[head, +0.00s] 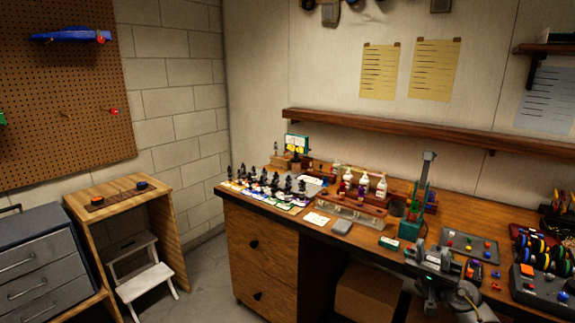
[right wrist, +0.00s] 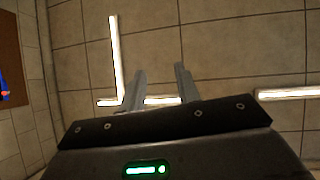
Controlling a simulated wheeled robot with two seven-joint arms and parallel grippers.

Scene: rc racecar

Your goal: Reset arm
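My right gripper (head: 416,246) is in the lower right of the head view, in front of the workbench's front edge. In the right wrist view its two grey fingers (right wrist: 160,92) stand apart with nothing between them. That view looks toward a tiled ceiling with bright light strips (right wrist: 115,60), so the gripper points upward. My left gripper and left arm are not in view.
The wooden workbench (head: 258,211) holds several small dark figures, bottles (head: 364,183), a green box (head: 411,229), a grey tray (head: 470,246) and coloured spools (head: 535,245). A small wooden table (head: 120,187), a step stool (head: 147,279) and a grey drawer cabinet (head: 38,262) stand left. Floor between is clear.

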